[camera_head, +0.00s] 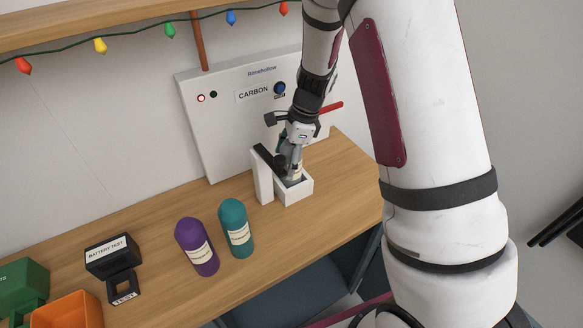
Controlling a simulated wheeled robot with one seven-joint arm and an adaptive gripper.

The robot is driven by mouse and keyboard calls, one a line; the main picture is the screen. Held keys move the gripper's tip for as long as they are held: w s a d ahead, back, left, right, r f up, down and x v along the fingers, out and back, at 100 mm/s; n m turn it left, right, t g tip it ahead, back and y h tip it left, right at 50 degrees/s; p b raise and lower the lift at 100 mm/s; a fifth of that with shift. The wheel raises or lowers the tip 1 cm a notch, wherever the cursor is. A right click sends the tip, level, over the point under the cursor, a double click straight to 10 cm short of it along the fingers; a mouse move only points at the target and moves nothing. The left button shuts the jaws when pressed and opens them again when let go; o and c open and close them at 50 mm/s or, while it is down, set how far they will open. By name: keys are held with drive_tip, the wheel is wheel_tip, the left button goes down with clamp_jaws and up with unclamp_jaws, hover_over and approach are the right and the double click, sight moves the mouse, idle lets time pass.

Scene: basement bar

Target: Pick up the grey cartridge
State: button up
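A grey cartridge with a pale label (295,172) appears to stand in a small white holder (300,192) on the wooden counter. Only a small part of it shows, because my gripper covers most of it. My gripper (290,162) points down right at the holder's opening, around or against the cartridge's upper part. Its fingertips are small and overlapped by other parts, so I cannot tell whether they are closed on the cartridge.
A white panel marked CARBON (225,125) stands behind the holder. A black lever (268,157) tops the holder's post. A black battery tester (112,257), an orange bin (70,312) and a green object (22,283) are farther left.

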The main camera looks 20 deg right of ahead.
drive_tip(key=shift+c, duration=0.5)
drive_tip(key=c, duration=1.4)
drive_tip(key=shift+c, duration=0.2)
